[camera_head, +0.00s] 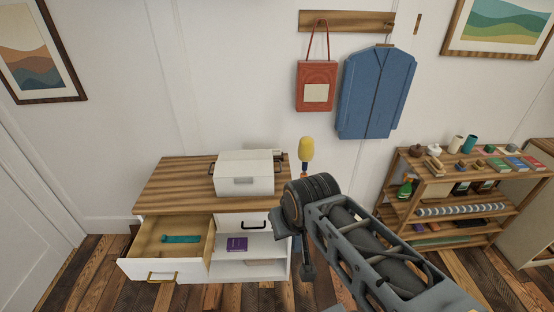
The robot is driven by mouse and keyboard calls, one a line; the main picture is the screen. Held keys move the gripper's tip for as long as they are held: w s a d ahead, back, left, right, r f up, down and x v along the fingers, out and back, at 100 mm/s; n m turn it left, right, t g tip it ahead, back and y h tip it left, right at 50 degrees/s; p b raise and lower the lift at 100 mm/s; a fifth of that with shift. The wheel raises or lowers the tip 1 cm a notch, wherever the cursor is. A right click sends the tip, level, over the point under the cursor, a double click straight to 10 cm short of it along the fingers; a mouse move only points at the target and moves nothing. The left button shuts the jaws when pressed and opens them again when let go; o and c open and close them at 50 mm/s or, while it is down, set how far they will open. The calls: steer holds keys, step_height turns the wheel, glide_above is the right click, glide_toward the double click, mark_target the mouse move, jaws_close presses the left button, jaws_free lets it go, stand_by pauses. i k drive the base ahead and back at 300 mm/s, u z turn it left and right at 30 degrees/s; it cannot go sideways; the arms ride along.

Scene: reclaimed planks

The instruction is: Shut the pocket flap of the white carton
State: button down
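The white carton (244,172) stands on the wooden top of a white cabinet, left of my arm. It looks like a box with a pale lid-like top and a grey handle-like mark on its front. I cannot tell the pocket flap apart from the rest of it or see how far it stands open. My dark arm comes in from the lower right, and its thick joint lies right of the carton, apart from it in the picture. No gripper fingers can be made out.
The cabinet top (175,188) has bare wood left of the carton. Below, a drawer (150,268) stands open with a teal thing (180,239) inside. A purple box (237,244) lies in the compartment beside it. A yellow-headed thing (306,149) shows behind my arm. A loaded shelf (402,208) stands right.

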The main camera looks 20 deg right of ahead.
mark_target(261, 167)
steer(key=z, duration=0.15)
steer(key=i, duration=1.15)
steer(key=u, duration=1)
